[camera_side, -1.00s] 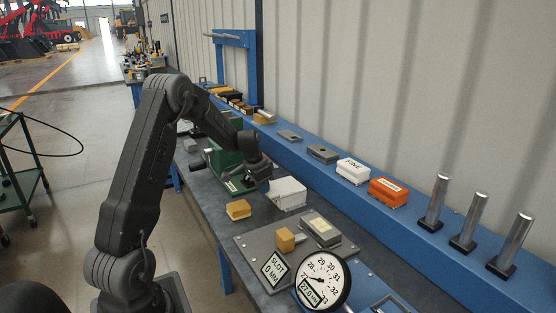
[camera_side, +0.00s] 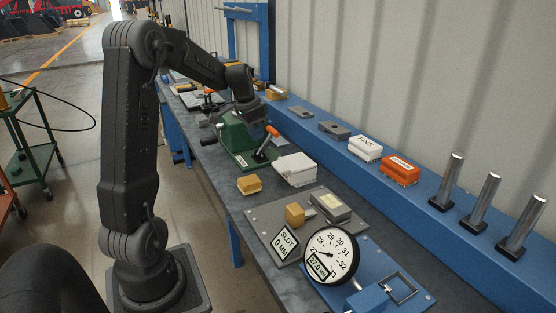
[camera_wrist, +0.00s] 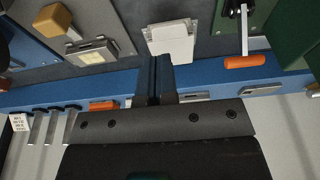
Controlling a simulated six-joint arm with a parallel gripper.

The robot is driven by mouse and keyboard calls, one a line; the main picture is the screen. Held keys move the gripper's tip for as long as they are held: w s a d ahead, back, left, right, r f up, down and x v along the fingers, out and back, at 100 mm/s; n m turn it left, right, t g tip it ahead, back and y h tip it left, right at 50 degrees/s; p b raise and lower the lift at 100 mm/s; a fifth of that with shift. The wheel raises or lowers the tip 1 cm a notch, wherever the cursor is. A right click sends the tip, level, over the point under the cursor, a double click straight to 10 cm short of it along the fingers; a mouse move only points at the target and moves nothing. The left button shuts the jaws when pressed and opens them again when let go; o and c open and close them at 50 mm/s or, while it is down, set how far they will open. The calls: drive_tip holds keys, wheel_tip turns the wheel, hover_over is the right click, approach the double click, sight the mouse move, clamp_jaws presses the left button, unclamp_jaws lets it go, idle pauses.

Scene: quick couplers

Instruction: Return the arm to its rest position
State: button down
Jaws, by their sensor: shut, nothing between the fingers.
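My gripper shows in the wrist view (camera_wrist: 155,76) as two dark fingers shut together, with nothing between them. The fingertips are hard to make out there against the fixture. The white block (camera_side: 295,168) lies on the bench, apart from my gripper. It also shows just beyond my fingers in the wrist view (camera_wrist: 172,44).
An orange-handled lever (camera_side: 268,142) stands up on the fixture. A yellow block (camera_side: 249,184), a grey plate (camera_side: 262,219) and a round dial (camera_side: 332,254) are nearer. A blue rail (camera_side: 405,195) carries white and orange boxes and upright metal pins along the wall.

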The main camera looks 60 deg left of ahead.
drive_tip(key=s+d+r+t, duration=0.1)
drive_tip(key=d+r, duration=0.2)
drive_tip(key=d, duration=0.5)
drive_tip(key=s+d+r, duration=0.1)
drive_tip(key=d+r, duration=0.2)
drive_tip(key=d, duration=0.6)
drive_tip(key=s+d+t, duration=0.2)
drive_tip(key=s+d, duration=1.1)
drive_tip(key=d, duration=0.2)
